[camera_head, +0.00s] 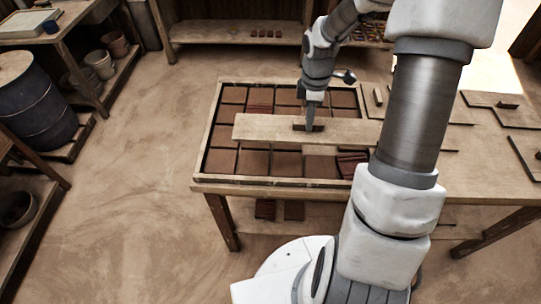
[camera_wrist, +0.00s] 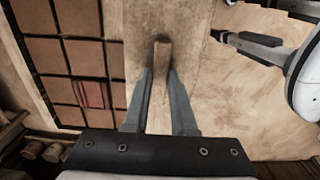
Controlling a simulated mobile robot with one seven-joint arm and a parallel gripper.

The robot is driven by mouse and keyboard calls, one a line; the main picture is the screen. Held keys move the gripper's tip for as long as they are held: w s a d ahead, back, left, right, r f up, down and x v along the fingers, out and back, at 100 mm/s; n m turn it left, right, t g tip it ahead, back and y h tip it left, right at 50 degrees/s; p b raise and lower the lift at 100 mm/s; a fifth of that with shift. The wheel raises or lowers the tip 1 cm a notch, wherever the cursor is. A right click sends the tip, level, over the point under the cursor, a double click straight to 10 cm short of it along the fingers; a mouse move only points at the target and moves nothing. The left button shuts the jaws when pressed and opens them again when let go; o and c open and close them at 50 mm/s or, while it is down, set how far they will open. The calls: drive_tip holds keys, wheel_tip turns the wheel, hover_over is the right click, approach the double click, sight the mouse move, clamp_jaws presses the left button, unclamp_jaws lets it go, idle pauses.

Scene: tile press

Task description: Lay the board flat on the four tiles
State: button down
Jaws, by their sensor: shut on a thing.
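The board (camera_head: 265,130) is a long pale plank with a short raised handle (camera_wrist: 162,48) in its middle. My gripper (camera_head: 311,124) is shut on that handle, with one finger on each side, as the wrist view (camera_wrist: 162,85) shows. The board lies crosswise over brown square tiles (camera_head: 254,162) in a shallow wooden frame (camera_head: 196,150). Its right part passes behind my arm. It looks about level; I cannot tell whether it touches the tiles. The tiles beneath it are hidden. Some tiles (camera_wrist: 91,94) are dark red and striped.
The frame is on the left part of a wooden table (camera_head: 455,185). Other flat boards with handles (camera_head: 500,103) lie on the table's right side. A dark barrel (camera_head: 35,105) and shelves with pots (camera_head: 100,64) stand at the left. Open floor (camera_head: 140,180) lies left of the table.

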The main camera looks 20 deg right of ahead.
sight(271, 134)
drive_tip(key=a+f, duration=0.2)
drive_tip(key=a, duration=0.1)
drive_tip(key=a+f, duration=0.2)
drive_tip(key=a, duration=0.2)
drive_tip(key=a+f, duration=0.2)
drive_tip(key=a, duration=0.1)
drive_tip(key=shift+w+a+f, duration=0.2)
drive_tip(key=shift+w+a, duration=0.1)
wheel_tip(271, 134, down, 4)
drive_tip(key=shift+a+f, duration=0.1)
drive_tip(key=shift+b, duration=0.3)
drive_tip(key=shift+f+b, duration=0.45)
drive_tip(key=shift+f, duration=0.1)
drive_tip(key=c, duration=0.7)
unclamp_jaws()
